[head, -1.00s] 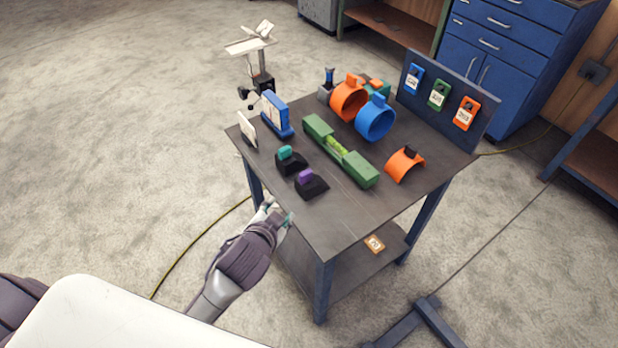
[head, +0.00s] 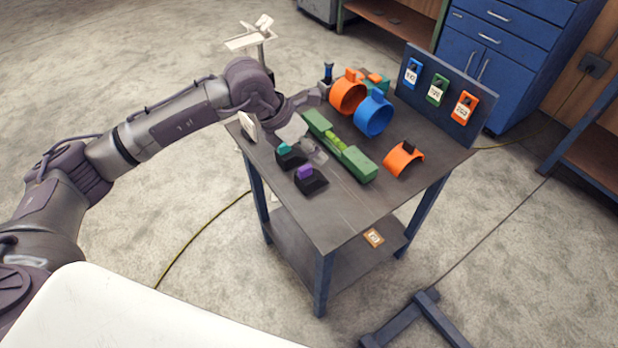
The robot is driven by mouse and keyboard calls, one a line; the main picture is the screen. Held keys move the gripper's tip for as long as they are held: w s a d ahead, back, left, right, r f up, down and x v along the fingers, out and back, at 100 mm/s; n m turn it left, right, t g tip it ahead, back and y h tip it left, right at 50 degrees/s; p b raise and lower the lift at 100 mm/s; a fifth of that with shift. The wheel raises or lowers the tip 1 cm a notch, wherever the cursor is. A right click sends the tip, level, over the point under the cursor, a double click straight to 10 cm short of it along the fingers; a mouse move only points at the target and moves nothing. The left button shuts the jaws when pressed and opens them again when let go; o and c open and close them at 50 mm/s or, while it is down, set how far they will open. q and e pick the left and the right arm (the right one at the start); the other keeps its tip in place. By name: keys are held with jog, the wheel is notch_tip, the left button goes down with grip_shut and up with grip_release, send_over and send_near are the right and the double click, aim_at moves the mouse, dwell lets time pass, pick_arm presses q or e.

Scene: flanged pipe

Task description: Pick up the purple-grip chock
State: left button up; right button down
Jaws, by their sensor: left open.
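The purple-grip chock (head: 311,182) is a black wedge with a purple block on top, on the table near its front left edge. A similar chock with a teal grip (head: 289,155) stands just behind it, to the left. My left arm reaches in from the left over the table's left edge. My left gripper (head: 317,152) points down at the table, open, just behind the purple-grip chock and beside the teal one. It appears apart from the purple grip. My right gripper is not in view.
A green long fixture (head: 357,163) lies close to the right of my left gripper. Orange (head: 346,97) and blue (head: 372,117) rings stand behind. An orange half-shell (head: 403,159) lies on the right. An upright panel (head: 447,95) with tags stands at the back right. The table front (head: 345,215) is clear.

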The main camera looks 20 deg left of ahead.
pick_arm(q)
jog(key=y, duration=0.2)
send_near(308, 165)
jog(key=p+x, duration=0.1)
jog(key=x, duration=0.3)
jog(key=shift+s+d+f+p, duration=0.1)
jog(key=shift+d+p, duration=0.25)
jog(key=shift+d+f, duration=0.1)
jog(key=shift+f, duration=0.45)
jog(key=shift+w+f+p, duration=0.25)
jog(key=shift+p, duration=0.1)
jog(key=p+x, duration=0.1)
jog(key=x, duration=0.2)
jog(key=shift+w+f, duration=0.2)
jog(key=shift+f, duration=0.1)
jog(key=shift+w+f, duration=0.15)
jog(key=shift+f, duration=0.35)
grip_shut()
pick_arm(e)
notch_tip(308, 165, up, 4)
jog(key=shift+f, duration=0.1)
